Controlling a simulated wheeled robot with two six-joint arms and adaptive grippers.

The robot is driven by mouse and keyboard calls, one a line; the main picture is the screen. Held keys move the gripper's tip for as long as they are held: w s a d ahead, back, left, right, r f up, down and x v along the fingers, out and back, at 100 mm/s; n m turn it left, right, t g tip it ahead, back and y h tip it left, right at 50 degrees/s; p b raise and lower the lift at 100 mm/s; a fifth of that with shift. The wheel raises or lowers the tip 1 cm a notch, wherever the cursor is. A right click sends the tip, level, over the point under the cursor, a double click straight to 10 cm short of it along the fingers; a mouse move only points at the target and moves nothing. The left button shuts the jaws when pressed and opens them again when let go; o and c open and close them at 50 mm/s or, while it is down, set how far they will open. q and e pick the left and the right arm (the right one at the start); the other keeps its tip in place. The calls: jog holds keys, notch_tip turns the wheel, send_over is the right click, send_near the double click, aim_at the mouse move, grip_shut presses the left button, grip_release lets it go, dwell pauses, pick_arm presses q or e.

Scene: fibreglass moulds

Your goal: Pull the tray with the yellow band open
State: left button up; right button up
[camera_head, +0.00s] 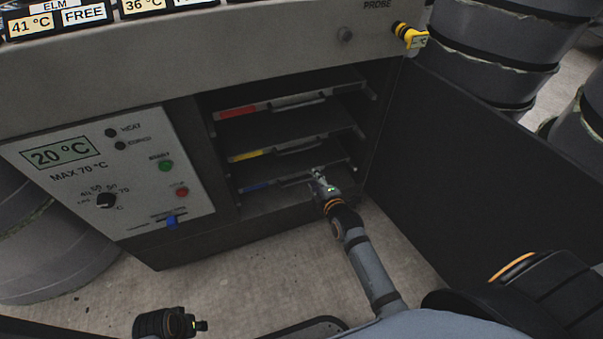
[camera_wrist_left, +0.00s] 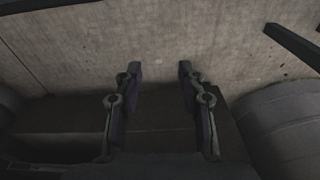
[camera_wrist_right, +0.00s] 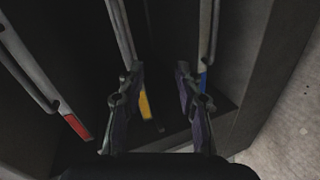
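The tray with the yellow band (camera_head: 250,155) is the middle of three in the cabinet, and its front edge looks in line with the others. Its yellow band also shows in the right wrist view (camera_wrist_right: 146,105), partly behind a finger. My right gripper (camera_head: 318,174) is at the tray fronts, just below the yellow tray's handle (camera_head: 298,147) in the head view. In the right wrist view its fingers (camera_wrist_right: 157,72) are apart, with dark space between them. I cannot tell whether they touch a tray. My left gripper (camera_wrist_left: 157,70) is open and empty, above the floor.
The red-band tray (camera_head: 238,112) is above and the blue-band tray (camera_head: 258,187) below. A dark panel (camera_head: 450,160) stands right of the opening. A control panel (camera_head: 110,170) is on the left, a yellow probe (camera_head: 411,36) at top right. Concrete floor (camera_head: 240,275) lies in front.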

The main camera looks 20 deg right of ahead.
pick_arm(q)
jog(key=d+b, duration=0.1)
jog(key=d+r+t+b, duration=0.1)
jog(key=b, duration=0.1)
jog(key=shift+w+t+h+b, duration=0.15)
jog(key=shift+t+h+b, duration=0.15)
jog(key=shift+h, duration=0.1)
pick_arm(e)
jog(key=w+r+n+t, duration=0.1)
jog(key=w+r, duration=0.1)
jog(key=w, duration=0.9)
jog(key=shift+w+a+n, duration=0.3)
jog(key=shift+n, duration=0.1)
grip_shut()
